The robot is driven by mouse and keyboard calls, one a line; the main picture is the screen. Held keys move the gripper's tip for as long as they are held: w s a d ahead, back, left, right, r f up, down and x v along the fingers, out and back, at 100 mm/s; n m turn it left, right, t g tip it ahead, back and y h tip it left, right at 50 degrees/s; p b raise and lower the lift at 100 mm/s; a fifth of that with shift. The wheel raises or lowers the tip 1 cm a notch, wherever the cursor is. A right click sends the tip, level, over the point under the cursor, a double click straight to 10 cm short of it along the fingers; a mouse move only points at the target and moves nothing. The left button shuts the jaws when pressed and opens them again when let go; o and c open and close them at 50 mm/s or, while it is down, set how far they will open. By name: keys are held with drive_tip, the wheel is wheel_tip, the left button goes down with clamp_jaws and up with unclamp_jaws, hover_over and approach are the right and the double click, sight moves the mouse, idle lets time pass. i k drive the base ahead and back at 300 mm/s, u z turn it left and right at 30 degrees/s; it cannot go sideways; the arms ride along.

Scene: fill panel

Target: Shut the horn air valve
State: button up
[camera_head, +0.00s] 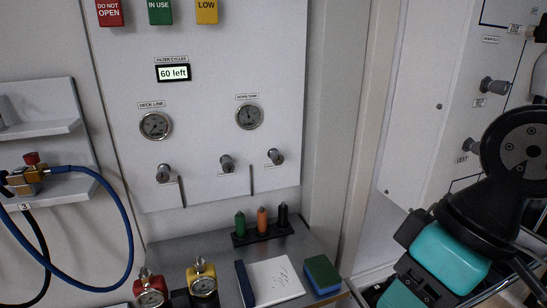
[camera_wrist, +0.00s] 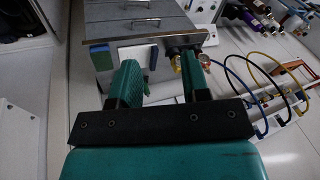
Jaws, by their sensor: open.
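Three grey valve knobs sit low on the white panel (camera_head: 210,60) in the head view: a left one (camera_head: 163,173), a middle one (camera_head: 227,163) and a right one (camera_head: 276,156). Their labels are too small to read, so I cannot tell which is the horn air valve. A round gauge (camera_head: 249,115) with a blurred label is above the middle and right knobs. My gripper (camera_wrist: 160,68) is open and empty in the wrist view, pointing toward the grey cabinet. The panel knobs are not clearly seen there. My arm is at the right of the head view, well away from the panel.
A deck line gauge (camera_head: 155,126) and a "60 left" display (camera_head: 173,73) are on the panel. A blue hose (camera_head: 128,235) loops at left.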

sight(228, 166)
drive_tip(key=u, duration=0.2)
drive_tip(key=k, duration=0.6)
drive_tip(key=u, duration=0.35)
drive_tip(key=i, duration=0.9)
drive_tip(key=z, duration=0.5)
